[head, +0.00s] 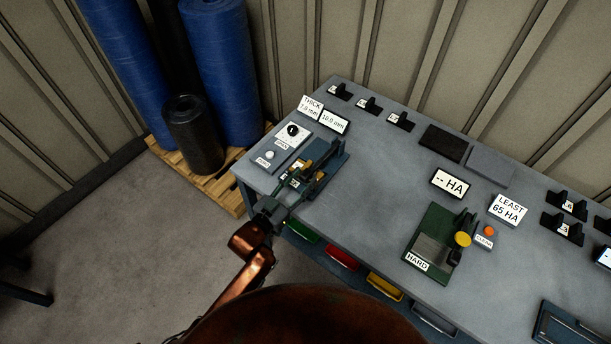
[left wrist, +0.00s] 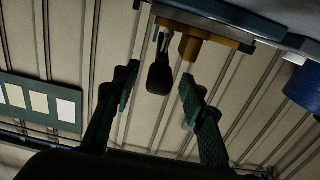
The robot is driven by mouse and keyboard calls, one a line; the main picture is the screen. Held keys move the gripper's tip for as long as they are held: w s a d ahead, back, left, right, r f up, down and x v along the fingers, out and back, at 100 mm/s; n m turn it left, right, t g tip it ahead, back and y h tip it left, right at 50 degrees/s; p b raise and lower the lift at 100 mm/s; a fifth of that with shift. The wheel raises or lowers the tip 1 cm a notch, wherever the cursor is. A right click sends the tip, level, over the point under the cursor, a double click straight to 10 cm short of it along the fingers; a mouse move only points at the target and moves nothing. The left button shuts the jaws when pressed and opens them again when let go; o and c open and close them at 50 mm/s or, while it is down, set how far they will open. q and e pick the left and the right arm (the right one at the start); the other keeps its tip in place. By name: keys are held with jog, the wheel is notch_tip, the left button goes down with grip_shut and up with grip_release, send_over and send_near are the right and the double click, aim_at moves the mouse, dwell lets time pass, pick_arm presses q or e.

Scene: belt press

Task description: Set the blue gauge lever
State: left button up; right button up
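The blue gauge (head: 334,172) stands at the left end of the grey bench, with brass-coloured parts on its blue base. My left gripper (head: 284,197) is at the gauge's near left side and covers part of it. In the left wrist view, a black lever handle (left wrist: 160,77) hangs from the gauge beside a brass block (left wrist: 196,42). The open fingers of my left gripper (left wrist: 157,92) are on either side of the handle's line, with gaps on both sides. The handle seems to be at or just beyond the fingertips; exact depth cannot be told. My right gripper is not in view.
A white panel with a black knob (head: 293,131) is left of the gauge, and a display reading 10.0 mm (head: 333,122) is behind it. A green hardness tester (head: 432,241) stands to the right. Bare bench top (head: 385,170) lies between them. Blue rolls (head: 222,70) stand on a pallet behind left.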

pick_arm(q)
jog(key=shift+x, duration=1.05)
jog(key=shift+c, duration=0.2)
grip_shut()
